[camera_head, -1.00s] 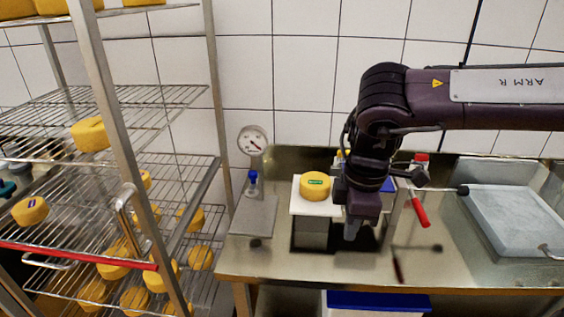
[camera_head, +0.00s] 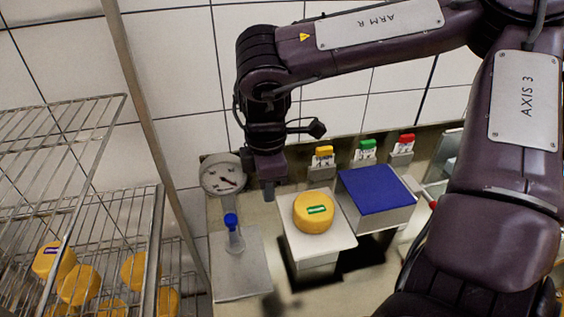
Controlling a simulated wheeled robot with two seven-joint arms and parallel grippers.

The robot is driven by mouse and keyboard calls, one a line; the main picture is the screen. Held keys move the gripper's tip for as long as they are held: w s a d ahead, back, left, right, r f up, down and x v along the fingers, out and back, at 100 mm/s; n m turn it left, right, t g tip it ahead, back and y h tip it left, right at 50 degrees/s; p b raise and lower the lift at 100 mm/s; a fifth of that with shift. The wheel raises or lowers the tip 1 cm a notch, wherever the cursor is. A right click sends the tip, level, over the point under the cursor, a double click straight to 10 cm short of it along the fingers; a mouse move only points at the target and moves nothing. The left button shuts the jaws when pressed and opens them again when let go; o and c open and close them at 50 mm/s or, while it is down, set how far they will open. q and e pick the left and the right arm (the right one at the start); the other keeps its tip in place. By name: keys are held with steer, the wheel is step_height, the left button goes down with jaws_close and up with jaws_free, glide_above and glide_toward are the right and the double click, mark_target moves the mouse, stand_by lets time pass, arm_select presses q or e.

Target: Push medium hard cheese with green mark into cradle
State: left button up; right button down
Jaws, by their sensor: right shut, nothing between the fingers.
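A round yellow cheese (camera_head: 314,212) with a green mark on top lies flat on a white block (camera_head: 337,241) on the steel counter. My right gripper (camera_head: 269,192) is shut and empty. It points down at the back left of the cheese, with a gap between them in the picture. A box with a blue top (camera_head: 376,189) stands just right of the white block. I cannot tell for certain which part is the cradle. My left gripper is not in view.
A dial gauge (camera_head: 222,175) and a blue-knobbed device on a metal plate (camera_head: 239,271) stand at left. Yellow, green (camera_head: 366,145) and red tags stand along the back. A wire rack (camera_head: 90,225) with cheeses is far left. My right arm covers the right side.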

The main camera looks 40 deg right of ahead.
mark_target(313, 212)
steer(key=d+f+p, duration=0.1)
steer(key=f, duration=0.1)
steer(key=s+d+f+p, duration=0.1)
steer(key=f, duration=0.2)
steer(key=d+f+p, duration=0.1)
steer(key=f+p, duration=0.1)
steer(key=shift+s+d+f, duration=0.1)
steer(key=shift+s+f, duration=0.25)
steer(key=shift+s, duration=0.05)
steer(key=shift+s+d+f, duration=0.1)
steer(key=shift+s+d, duration=0.05)
steer(key=shift+d, duration=0.05)
steer(key=shift+f, duration=0.1)
